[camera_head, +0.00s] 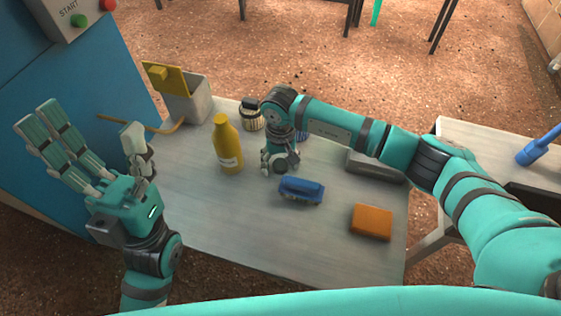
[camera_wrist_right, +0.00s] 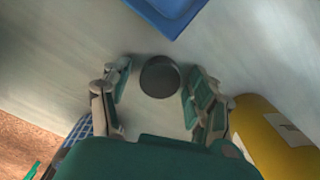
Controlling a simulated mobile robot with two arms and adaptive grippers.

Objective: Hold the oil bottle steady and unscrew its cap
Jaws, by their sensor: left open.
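The oil bottle (camera_head: 228,152), yellow with a yellow cap and pale label, stands upright on the table. It also shows at the lower right of the right wrist view (camera_wrist_right: 270,140). My left gripper (camera_head: 90,135) is open and empty, left of the bottle and apart from it. My right gripper (camera_head: 276,168) points down just right of the bottle, not around it. In the right wrist view its fingers (camera_wrist_right: 158,95) are spread. A dark round disc (camera_wrist_right: 160,76) lies between them; I cannot tell what it is.
A blue object (camera_head: 301,190) and an orange block (camera_head: 372,222) lie in front on the table (camera_head: 230,225). A dark-lidded jar (camera_head: 252,117) and a grey bin (camera_head: 186,103) stand behind. A blue-striped thing is partly hidden by my right arm. A blue cabinet (camera_head: 75,90) stands left.

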